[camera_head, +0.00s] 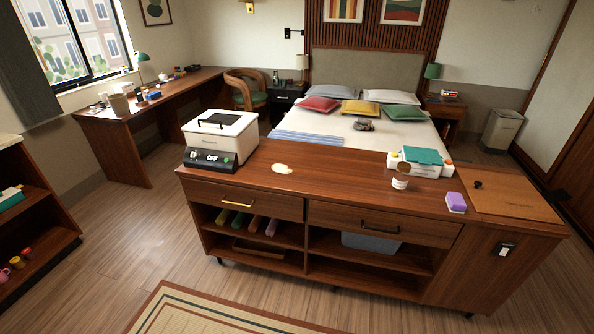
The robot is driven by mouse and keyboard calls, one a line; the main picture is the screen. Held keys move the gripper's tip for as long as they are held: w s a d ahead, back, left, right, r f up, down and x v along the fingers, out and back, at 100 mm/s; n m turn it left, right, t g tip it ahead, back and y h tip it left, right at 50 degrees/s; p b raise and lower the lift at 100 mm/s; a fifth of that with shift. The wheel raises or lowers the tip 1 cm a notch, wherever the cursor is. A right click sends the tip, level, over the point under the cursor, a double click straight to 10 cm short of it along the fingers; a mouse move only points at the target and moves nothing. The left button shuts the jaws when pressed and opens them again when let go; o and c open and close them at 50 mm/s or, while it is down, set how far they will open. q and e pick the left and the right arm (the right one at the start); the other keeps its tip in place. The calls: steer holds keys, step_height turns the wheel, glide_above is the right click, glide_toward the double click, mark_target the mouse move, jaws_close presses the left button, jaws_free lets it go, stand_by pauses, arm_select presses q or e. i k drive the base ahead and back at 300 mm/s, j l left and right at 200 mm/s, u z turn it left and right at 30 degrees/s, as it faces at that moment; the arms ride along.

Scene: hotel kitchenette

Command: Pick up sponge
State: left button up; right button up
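A small purple block with a pale lower edge, which looks like the sponge (456,201), lies on the right part of the wooden sideboard top (340,178), near its front edge. It sits just left of a brown board or mat. Nothing covers it. Neither of my grippers is in view.
On the sideboard stand a white appliance with a dark control panel (221,138), a small cream item (281,168), a small jar (400,182) and a white box with a green top (421,161). The brown board (507,196) lies at right. Open wooden floor (120,240) is at left.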

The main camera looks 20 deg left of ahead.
mark_target(455, 203)
steer(key=i+z, duration=0.45)
steer(key=i, duration=0.85)
